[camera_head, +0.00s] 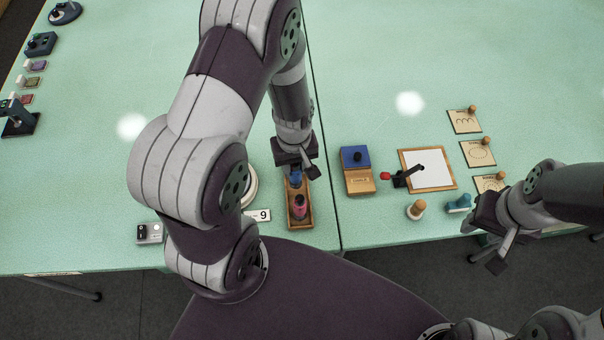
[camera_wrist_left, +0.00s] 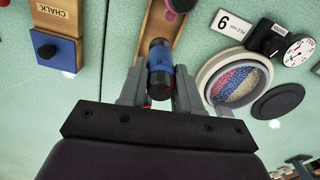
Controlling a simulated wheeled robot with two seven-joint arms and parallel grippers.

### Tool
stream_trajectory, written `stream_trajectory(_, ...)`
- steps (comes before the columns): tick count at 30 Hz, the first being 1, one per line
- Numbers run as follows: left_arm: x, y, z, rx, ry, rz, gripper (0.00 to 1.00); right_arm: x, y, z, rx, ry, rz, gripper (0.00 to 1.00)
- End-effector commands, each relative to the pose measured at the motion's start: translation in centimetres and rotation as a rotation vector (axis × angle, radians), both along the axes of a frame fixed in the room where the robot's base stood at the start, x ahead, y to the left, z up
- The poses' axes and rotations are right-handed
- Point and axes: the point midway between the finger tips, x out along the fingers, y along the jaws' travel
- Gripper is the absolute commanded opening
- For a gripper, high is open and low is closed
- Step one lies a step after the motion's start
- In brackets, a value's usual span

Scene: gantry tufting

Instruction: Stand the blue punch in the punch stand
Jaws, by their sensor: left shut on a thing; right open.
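The blue punch (camera_wrist_left: 160,58), a short cylinder with a dark end and a blue band, sits between the fingers of my left gripper (camera_wrist_left: 160,76). In the head view my left gripper (camera_head: 298,167) is shut on the punch (camera_head: 295,179), at the far end of a narrow wooden tray (camera_head: 301,223). A red punch (camera_head: 299,207) is in the nearer part of this tray. I cannot tell whether the blue punch touches the tray, or whether the tray is the punch stand. My right gripper (camera_head: 489,252) is open and empty near the table's front edge at the right.
A chalk box (camera_head: 360,182) with a blue top stands right of the tray. A number 9 card (camera_head: 263,215) and round dish (camera_wrist_left: 236,82) are left of the tray.

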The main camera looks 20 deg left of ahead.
Motion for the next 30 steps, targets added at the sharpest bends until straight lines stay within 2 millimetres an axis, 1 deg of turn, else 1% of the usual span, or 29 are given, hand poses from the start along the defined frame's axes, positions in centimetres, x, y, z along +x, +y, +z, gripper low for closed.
stream_trajectory(3, -0.1, 0.0, -2.3, 0.0, 0.005, -0.001, 0.0, 0.0, 0.0, 0.1, 0.0, 0.0, 0.0, 0.43)
stream_trajectory(6, 0.0, 0.0, -3.7, 0.0, 0.001, -0.002, 0.0, 0.0, 0.0, 0.2, 0.0, 0.0, 0.0, 0.43)
stream_trajectory(17, 0.0, 0.0, -4.3, -0.001, 0.001, -0.002, 0.0, 0.0, 0.0, -0.2, 0.0, 0.0, 0.0, 0.43)
stream_trajectory(18, 0.0, 0.0, -4.2, -0.001, 0.001, -0.002, 0.43, 0.0, 0.0, 0.0, 0.0, 0.0, 0.0, 0.43)
stream_trajectory(19, 0.0, 0.0, -4.2, -0.001, 0.001, -0.002, 0.52, 0.0, 0.0, 0.0, 0.0, 0.0, 0.0, 0.43)
stream_trajectory(20, 0.0, 0.0, -4.2, -0.001, 0.001, -0.002, 0.58, 0.0, 0.0, 0.0, 0.0, 0.0, 0.0, 0.43)
stream_trajectory(27, 0.0, 0.0, -4.2, 0.0, 0.0, -0.002, 0.58, 0.0, 0.0, 0.0, 0.0, 0.0, 0.0, 0.43)
stream_trajectory(30, 0.0, 0.0, -3.6, 0.001, -0.001, -0.002, 0.58, 0.0, 0.0, 0.3, 0.0, 0.0, 0.0, 0.43)
